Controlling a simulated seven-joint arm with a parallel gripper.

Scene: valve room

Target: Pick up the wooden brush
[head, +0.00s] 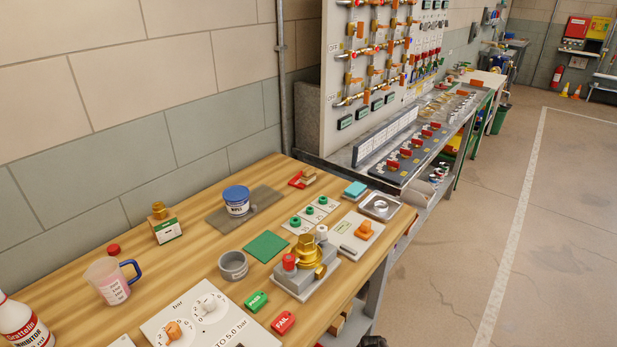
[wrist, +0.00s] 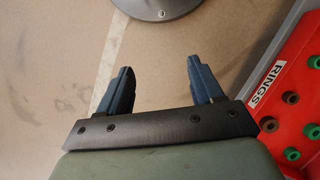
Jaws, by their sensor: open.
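I cannot make out a wooden brush for certain in either view. A small red and tan item (head: 303,178) lies at the back of the wooden bench (head: 185,262), near the wall; it is too small to tell what it is. My gripper (wrist: 160,82) shows in the wrist view with its two dark fingers spread apart and nothing between them. Bare floor lies beyond the fingertips, and the gripper touches nothing visible.
A red panel marked RINGS (wrist: 290,105) is close on the gripper's right. On the bench stand a blue-lidded tub (head: 236,201), a measuring jug (head: 110,280), a grey cup (head: 233,265) and a brass valve block (head: 304,268). A valve board (head: 340,60) rises behind.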

